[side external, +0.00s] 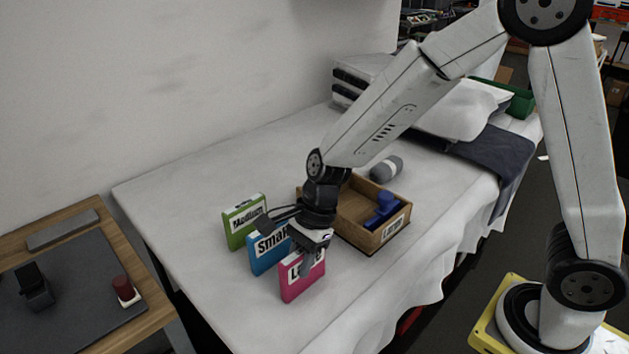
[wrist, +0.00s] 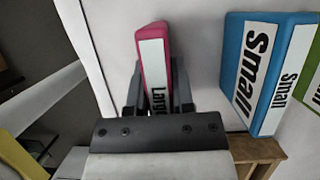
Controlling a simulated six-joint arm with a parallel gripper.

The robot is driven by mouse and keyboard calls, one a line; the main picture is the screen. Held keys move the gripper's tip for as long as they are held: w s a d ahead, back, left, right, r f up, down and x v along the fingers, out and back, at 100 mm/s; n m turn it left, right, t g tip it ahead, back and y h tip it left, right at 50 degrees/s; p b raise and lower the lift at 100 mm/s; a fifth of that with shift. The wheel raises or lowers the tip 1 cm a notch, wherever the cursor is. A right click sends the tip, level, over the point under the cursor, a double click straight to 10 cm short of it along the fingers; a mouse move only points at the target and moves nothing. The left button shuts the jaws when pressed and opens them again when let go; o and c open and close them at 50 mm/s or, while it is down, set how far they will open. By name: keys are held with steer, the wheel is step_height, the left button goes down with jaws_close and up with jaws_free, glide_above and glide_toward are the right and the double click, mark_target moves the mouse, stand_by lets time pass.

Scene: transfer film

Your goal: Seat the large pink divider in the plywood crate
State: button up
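The large pink divider (side external: 302,283), with a white "Large" label, stands upright on the white-covered bed, at the near end of a row of dividers. My gripper (side external: 309,252) is over its top edge and hides part of the label. In the wrist view the pink divider (wrist: 155,62) lies between the two fingers (wrist: 158,92), one on each side; I cannot tell whether they press on it. The open plywood crate (side external: 362,239) stands behind and to the right of the gripper. A blue object (side external: 382,211) is inside it, and my wrist hides its left part.
The blue "Small" divider (side external: 262,262) stands close beside the pink one, with the green "Medium" divider (side external: 236,234) beyond it. A grey roll (side external: 387,167) lies behind the crate. The bed is clear left of the dividers. A wooden side table (side external: 150,325) is at the lower left.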

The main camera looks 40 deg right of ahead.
jaws_close()
steer(key=shift+r, duration=5.15)
steer(key=shift+r, duration=0.15)
step_height(320, 180, up, 4)
steer(key=w+d, duration=0.8)
steer(key=d, duration=0.3)
steer(key=w+d, duration=0.8)
steer(key=d, duration=0.4)
steer(key=shift+s+a+f, duration=0.1)
steer(key=shift+a+f, duration=0.05)
steer(key=shift+f, duration=3.2)
steer(key=shift+s+a+f, duration=0.1)
steer(key=shift+f, duration=3.25)
steer(key=shift+f, duration=0.1)
